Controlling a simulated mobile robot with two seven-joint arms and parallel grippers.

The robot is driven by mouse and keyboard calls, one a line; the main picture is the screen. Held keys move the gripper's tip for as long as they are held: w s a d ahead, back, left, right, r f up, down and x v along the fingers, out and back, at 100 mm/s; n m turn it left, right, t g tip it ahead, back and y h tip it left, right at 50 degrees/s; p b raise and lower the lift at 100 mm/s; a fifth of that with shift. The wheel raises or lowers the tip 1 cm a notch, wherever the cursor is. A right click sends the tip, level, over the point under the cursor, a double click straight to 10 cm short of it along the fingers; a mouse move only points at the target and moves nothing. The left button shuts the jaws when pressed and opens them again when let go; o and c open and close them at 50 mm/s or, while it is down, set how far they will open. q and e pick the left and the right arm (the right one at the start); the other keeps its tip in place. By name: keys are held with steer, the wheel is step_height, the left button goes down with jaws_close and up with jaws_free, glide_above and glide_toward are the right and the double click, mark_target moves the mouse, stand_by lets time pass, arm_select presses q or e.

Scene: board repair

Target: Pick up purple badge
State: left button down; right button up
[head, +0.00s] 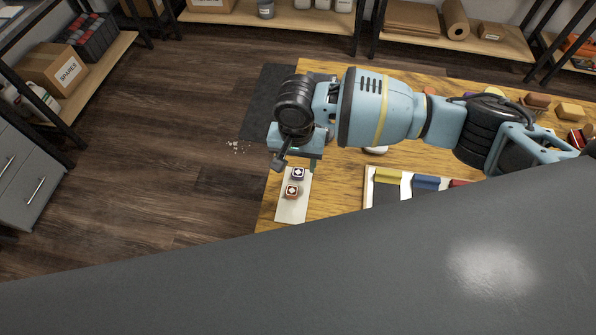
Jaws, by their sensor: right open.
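The purple badge (298,172) is a small dark purple block with a white mark on top. It lies at the upper end of a white strip (292,212) near the table's left edge. An orange-brown badge (292,190) with a white mark lies just below it on the same strip. My right gripper (296,163) is open, with its fingers apart close to the purple badge. I cannot tell whether a finger touches it. Part of the strip's upper end is hidden by the gripper. My left gripper is not in view.
The wooden table (335,185) has a tray (368,190) with yellow, blue and red pieces to the right. A white round object (376,150) lies partly under my arm. Several small things lie at the table's far right. A large dark grey surface hides the foreground.

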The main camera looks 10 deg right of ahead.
mark_target(298, 176)
steer(key=f, duration=0.4)
steer(key=shift+s+f+b, duration=0.2)
steer(key=shift+f+b, duration=0.1)
steer(key=shift+f, duration=0.05)
steer(key=c, duration=1)
